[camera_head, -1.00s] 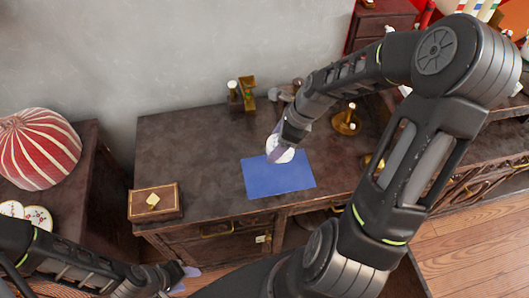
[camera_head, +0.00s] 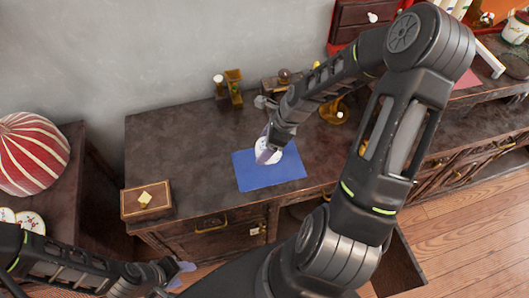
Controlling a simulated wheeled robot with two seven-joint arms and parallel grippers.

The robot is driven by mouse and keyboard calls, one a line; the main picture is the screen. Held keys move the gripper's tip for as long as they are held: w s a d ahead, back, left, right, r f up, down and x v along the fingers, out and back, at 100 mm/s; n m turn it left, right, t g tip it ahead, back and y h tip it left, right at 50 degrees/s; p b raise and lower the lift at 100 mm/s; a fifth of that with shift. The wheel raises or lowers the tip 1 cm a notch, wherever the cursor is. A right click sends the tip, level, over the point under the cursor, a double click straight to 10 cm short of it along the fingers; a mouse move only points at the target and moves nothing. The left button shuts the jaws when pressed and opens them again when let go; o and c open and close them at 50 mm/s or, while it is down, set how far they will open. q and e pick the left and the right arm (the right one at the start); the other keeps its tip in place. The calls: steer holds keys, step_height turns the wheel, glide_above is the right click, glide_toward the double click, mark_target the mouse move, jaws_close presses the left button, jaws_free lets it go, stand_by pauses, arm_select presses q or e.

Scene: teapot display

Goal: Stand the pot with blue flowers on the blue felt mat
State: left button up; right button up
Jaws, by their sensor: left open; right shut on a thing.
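The blue felt mat (camera_head: 262,177) lies on the dark cabinet top near its front edge. A white pot (camera_head: 266,153) is at the mat's upper edge, partly hidden by my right gripper (camera_head: 268,150). Its flowers are too small to make out. My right gripper is shut on the pot from above. I cannot tell whether the pot touches the mat. My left gripper (camera_head: 178,274) is open and empty at the lower left, in front of the cabinet and away from the mat.
A wooden box (camera_head: 147,201) sits at the cabinet's left front corner. A brass-coloured stand (camera_head: 234,88) is at the back, and a brass object (camera_head: 334,113) is right of my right gripper. A red-and-white striped thing (camera_head: 30,155) stands at far left. The cabinet top left of the mat is clear.

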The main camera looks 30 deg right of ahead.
steer(key=shift+f, duration=2.05)
steer(key=shift+f, duration=0.1)
steer(key=o, duration=1.6)
steer(key=v, duration=1.2)
